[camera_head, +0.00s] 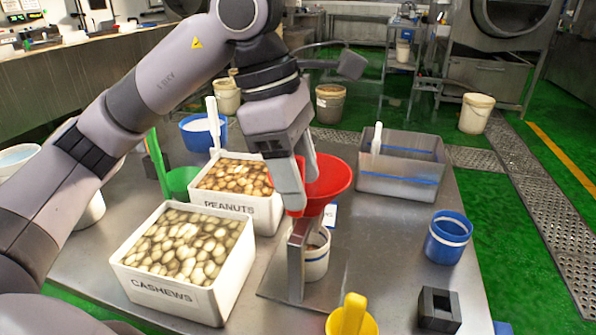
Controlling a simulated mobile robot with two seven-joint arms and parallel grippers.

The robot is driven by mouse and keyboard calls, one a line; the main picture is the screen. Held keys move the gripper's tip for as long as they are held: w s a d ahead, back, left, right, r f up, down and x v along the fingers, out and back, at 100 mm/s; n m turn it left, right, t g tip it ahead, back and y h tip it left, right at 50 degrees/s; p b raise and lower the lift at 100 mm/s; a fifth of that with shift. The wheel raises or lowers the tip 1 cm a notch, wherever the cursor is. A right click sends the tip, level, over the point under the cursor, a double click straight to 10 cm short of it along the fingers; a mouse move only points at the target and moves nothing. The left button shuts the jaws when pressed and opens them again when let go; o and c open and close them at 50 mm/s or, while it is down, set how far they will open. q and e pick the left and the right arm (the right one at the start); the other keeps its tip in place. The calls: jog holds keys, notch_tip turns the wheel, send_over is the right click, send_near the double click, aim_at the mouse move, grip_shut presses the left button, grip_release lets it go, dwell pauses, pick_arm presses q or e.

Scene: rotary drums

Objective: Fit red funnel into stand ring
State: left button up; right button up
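The red funnel (333,181) is upright, its wide mouth facing up, above the metal stand (296,268). My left gripper (299,196) reaches down from above and seems shut on the funnel's left side; a bit of red shows at its fingertip. The stand has a flat base plate and an upright post. A white cup (317,262) stands beside the post, below the funnel. The stand's ring and the funnel's spout are mostly hidden by the gripper and the funnel, so I cannot tell whether they touch. My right gripper is not in view.
Boxes of cashews (204,300) and peanuts (262,217) stand left of the stand. A grey bin (425,186), a blue cup (437,250), a black block (439,318) and a yellow scoop (352,318) are to the right and front. Table is clear between stand and blue cup.

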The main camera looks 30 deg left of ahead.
pick_arm(q)
jog(key=v, duration=0.6)
jog(key=shift+p, duration=0.35)
jog(key=shift+a+r, duration=0.15)
jog(key=shift+r, duration=0.4)
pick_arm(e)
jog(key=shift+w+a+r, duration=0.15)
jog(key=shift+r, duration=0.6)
pick_arm(q)
jog(key=shift+s, duration=0.1)
